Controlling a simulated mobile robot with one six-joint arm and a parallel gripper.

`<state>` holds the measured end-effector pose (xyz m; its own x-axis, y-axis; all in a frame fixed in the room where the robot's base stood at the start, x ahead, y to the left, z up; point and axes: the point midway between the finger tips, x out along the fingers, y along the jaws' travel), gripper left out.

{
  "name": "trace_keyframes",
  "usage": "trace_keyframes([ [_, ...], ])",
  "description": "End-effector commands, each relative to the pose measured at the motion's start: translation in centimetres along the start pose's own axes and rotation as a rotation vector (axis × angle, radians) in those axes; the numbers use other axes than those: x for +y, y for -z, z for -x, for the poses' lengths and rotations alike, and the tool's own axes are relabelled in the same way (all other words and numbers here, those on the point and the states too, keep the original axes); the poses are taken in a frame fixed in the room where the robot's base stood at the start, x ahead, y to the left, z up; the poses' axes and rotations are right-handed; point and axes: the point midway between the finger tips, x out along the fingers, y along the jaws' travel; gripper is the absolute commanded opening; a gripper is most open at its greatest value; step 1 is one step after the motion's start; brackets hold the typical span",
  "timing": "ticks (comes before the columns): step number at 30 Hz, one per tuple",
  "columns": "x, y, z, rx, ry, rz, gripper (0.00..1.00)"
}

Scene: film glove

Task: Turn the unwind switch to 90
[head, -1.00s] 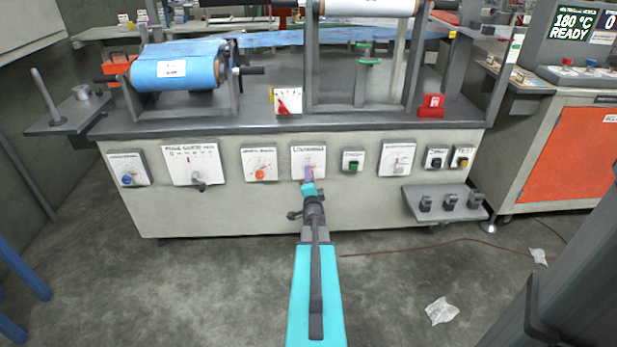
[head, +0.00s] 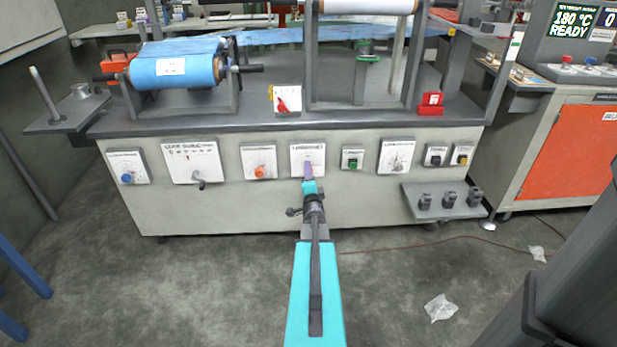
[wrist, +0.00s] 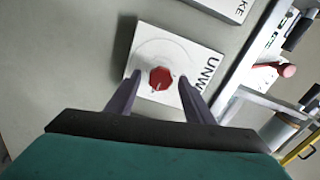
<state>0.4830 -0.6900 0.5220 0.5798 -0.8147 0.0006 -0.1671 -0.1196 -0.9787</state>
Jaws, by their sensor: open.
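The unwind switch is a red knob (wrist: 161,79) on a white square plate (wrist: 150,47), whose printed label begins "UNW". A pale mark shows on the knob's lower side in the wrist view, and a curved scale is printed around it. My gripper (wrist: 160,77) is open, with one purple finger on each side of the knob in that view. I cannot tell whether the fingers reach down around it or touch it. In the head view my gripper (head: 309,170) is in front of the plate (head: 308,151) and hides the knob.
An orange knob (head: 259,172) on its plate is to the left and a green button (head: 352,163) to the right. A grey ledge (head: 440,211) juts out at the lower right. The floor in front of the cabinet has a plastic scrap (head: 440,308).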

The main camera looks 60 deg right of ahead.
Motion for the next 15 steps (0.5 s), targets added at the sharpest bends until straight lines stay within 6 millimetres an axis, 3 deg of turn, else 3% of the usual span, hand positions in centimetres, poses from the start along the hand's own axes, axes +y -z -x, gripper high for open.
trace_keyframes([
  [8, 0.0, -0.1, 0.5, -0.002, -0.001, 0.002, 0.48],
  [15, 0.0, -0.1, 2.2, -0.002, -0.002, 0.002, 0.48],
])
